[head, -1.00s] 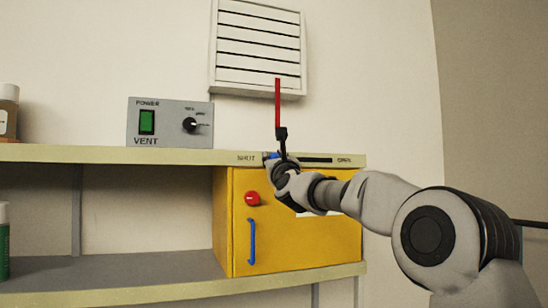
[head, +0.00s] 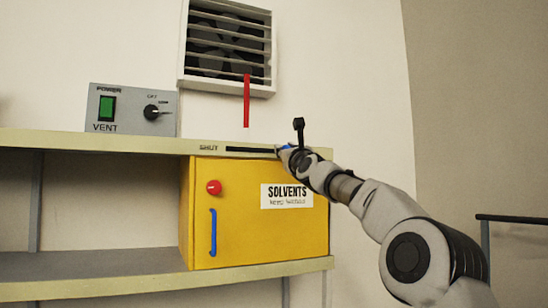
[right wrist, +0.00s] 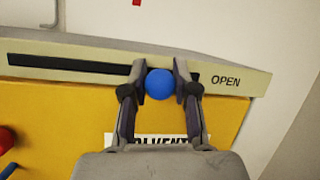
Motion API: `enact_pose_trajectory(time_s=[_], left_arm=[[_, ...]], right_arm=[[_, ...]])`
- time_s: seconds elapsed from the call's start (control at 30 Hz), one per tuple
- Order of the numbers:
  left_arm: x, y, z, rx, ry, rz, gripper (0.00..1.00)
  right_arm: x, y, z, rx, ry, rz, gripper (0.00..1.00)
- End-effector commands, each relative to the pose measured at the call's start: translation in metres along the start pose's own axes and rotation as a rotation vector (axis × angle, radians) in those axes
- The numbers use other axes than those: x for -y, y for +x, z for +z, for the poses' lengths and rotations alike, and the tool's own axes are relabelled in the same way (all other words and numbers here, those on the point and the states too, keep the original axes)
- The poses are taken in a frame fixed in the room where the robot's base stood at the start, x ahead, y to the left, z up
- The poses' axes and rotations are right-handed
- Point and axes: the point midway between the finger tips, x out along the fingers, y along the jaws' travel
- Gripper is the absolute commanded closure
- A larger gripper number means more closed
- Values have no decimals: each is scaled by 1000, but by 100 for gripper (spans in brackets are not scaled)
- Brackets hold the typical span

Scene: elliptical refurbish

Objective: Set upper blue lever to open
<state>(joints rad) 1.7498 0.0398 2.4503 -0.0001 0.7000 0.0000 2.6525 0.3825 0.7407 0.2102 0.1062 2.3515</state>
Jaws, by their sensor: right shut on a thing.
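The blue lever knob (head: 283,148) sits at the right end of a dark slot (head: 250,150) in the front edge of the upper shelf. In the right wrist view the round blue knob (right wrist: 160,84) lies between the two fingers of my right gripper (right wrist: 160,83), right beside the word OPEN (right wrist: 226,80). The gripper is shut on it. In the head view my right gripper (head: 286,152) covers part of the knob and the OPEN label. The word SHUT (head: 208,148) shows at the slot's left end. My left gripper is not in view.
A wall vent (head: 228,45) has open slats, with a red strip (head: 246,100) below. A grey VENT power box (head: 132,110) stands on the shelf. A yellow solvents cabinet (head: 255,235) with a red knob and blue handle is beneath.

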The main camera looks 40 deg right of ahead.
Motion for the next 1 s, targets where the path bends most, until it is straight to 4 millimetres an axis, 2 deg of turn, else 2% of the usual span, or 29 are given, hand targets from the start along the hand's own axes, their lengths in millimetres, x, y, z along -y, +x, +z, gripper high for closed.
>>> enact_pose_trajectory(time_s=[0.1,0.3,0.73,0.77,0.8,1.0], left_arm=[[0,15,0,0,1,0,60],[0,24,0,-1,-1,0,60],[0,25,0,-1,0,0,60],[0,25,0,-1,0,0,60],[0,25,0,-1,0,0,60],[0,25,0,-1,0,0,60]], right_arm=[[17,1,-5,7,3,-9,100],[36,2,-9,6,1,-7,100],[40,2,-8,6,1,-5,100],[40,2,-8,5,1,-5,61],[40,2,-8,5,1,-5,47],[39,2,-8,4,1,-3,45]])
